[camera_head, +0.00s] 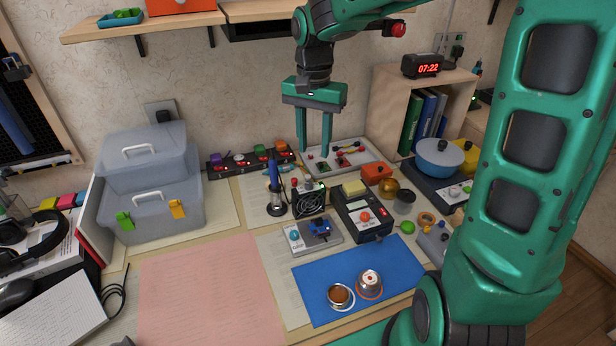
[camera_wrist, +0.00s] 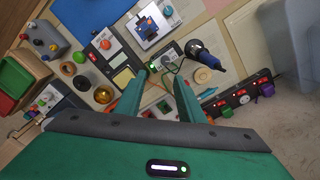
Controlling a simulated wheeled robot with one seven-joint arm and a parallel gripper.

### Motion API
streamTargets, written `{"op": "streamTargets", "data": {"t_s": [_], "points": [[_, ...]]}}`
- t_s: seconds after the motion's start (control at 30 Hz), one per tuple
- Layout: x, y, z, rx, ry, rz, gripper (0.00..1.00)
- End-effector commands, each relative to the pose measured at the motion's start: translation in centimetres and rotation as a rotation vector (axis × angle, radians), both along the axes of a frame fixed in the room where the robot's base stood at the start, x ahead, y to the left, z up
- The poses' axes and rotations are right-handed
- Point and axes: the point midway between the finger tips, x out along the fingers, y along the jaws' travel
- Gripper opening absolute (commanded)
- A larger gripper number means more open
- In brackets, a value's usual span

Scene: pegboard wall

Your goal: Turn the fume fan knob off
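The fume fan (camera_head: 309,201) is a small black box with a round grille, standing on the desk beside the blue-handled soldering iron (camera_head: 274,178). A small green light shows at its upper right edge, and small red and light parts show by its top left. I cannot tell which part is the knob or how it is turned. My gripper (camera_head: 314,154) points down, above and behind the fan, its two green fingers apart with nothing between them. In the wrist view the gripper (camera_wrist: 160,78) is also open; the fan's outline is unclear there, near a small green light by the fingertips.
A shelf (camera_head: 145,26) runs along the wall.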

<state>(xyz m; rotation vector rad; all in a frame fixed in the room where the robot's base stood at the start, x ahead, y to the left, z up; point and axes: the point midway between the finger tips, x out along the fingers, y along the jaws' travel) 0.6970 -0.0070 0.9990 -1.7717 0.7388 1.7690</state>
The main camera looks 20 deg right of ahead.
Motion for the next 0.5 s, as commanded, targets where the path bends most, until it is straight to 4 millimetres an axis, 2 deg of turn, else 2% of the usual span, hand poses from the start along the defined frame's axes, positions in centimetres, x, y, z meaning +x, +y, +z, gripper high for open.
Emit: {"op": "streamTargets", "data": {"t_s": [0.1,0.23,0.5], "points": [[0.6,0.9,-0.1,0.013,-0.002,-0.006,0.35],[0.7,1.1,-1.1,0.016,-0.001,-0.008,0.35],[0.5,1.0,-5.7,0.016,0.003,-0.007,0.35]]}}
